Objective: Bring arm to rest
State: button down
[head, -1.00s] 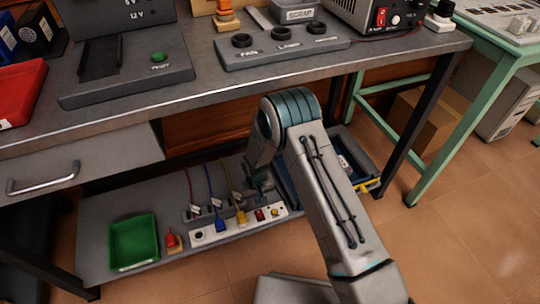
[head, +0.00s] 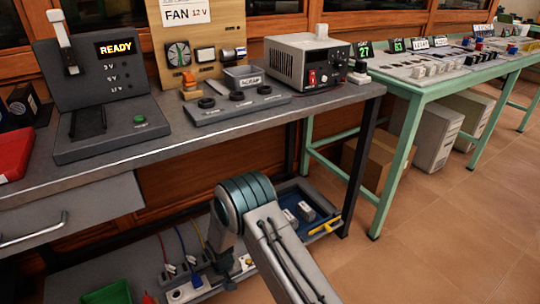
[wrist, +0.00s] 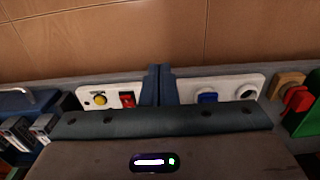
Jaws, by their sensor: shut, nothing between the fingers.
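My arm reaches down in front of the grey workbench (head: 250,118), with its rounded joint (head: 245,192) below the bench's front edge. My gripper (wrist: 161,84) shows in the wrist view as two dark blue fingers side by side, shut and empty. The fingers overlap the middle of a white socket strip (wrist: 215,84) on the lower shelf. I cannot tell whether they touch it. In the head view the arm hides most of the gripper.
The lower shelf holds a green tray (head: 108,293), cords with plugs and a blue tray (head: 291,196) with small parts. A table leg (head: 362,165) stands right of the arm. A green-framed table (head: 425,92) stands further right. Open tiled floor (head: 440,250) lies at lower right.

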jog(key=d+r+m+p, duration=0.1)
jog(key=d+r+p, duration=0.4)
jog(key=r, duration=0.9)
jog(key=d+r+m+t+p, duration=0.1)
jog(key=d+r+p, duration=0.45)
jog(key=r, duration=0.85)
jog(key=d+r+m+p, duration=0.1)
jog(key=d+r+p, duration=0.4)
jog(key=r, duration=1)
jog(key=s+d+r+m+p, duration=0.1)
jog(key=s+d+r+p, duration=0.3)
jog(key=r, duration=0.7)
jog(key=s+d+r+m+t+p, duration=0.1)
jog(key=s+d+r+p, duration=0.4)
jog(key=s+r+p, duration=0.3)
jog(key=s+d+r+m+p, duration=0.1)
jog(key=s+d+r+p, duration=0.4)
jog(key=r, duration=0.9)
jog(key=s+p, duration=0.2)
jog(key=shift+s+d+r+t, duration=0.15)
jog(key=shift+s+t, duration=0.15)
jog(key=shift+t, duration=0.1)
